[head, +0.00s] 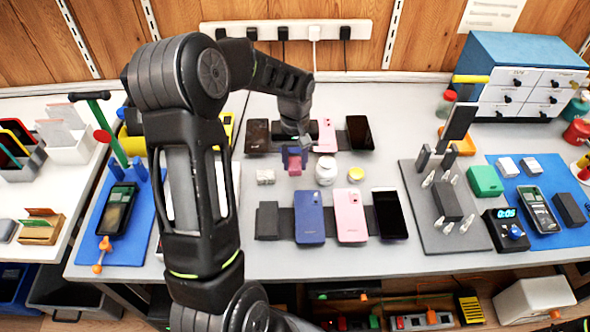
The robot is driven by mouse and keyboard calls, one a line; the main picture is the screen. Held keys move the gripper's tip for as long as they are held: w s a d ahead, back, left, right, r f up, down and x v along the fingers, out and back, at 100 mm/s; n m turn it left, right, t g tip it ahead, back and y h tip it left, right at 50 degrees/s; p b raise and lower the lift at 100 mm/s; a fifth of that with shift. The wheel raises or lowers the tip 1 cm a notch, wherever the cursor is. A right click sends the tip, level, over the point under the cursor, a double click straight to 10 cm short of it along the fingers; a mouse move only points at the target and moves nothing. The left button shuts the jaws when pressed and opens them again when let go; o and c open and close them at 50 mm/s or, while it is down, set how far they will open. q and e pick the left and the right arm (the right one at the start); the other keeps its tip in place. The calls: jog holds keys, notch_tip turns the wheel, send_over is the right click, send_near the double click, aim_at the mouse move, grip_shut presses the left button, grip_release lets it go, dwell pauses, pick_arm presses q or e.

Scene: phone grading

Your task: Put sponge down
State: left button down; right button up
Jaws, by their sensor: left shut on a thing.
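The block is just left of a white jar (325,171), between the two rows of phones. I cannot tell whether it touches the table, as the gripper partly covers it. My right gripper is not in view.
A blue phone (310,218), a pink phone (351,216) and a dark phone (390,213) lie in front. The front table strip is clear.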

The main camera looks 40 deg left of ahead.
aim_at(295, 164)
pick_arm(q)
jog(key=shift+f, duration=1.95)
jog(key=shift+f, duration=0.2)
jog(key=c, duration=1)
grip_release()
jog(key=shift+c, duration=0.2)
jog(key=shift+r, duration=0.15)
notch_tip(295, 164, up, 12)
jog(key=shift+r, duration=0.1)
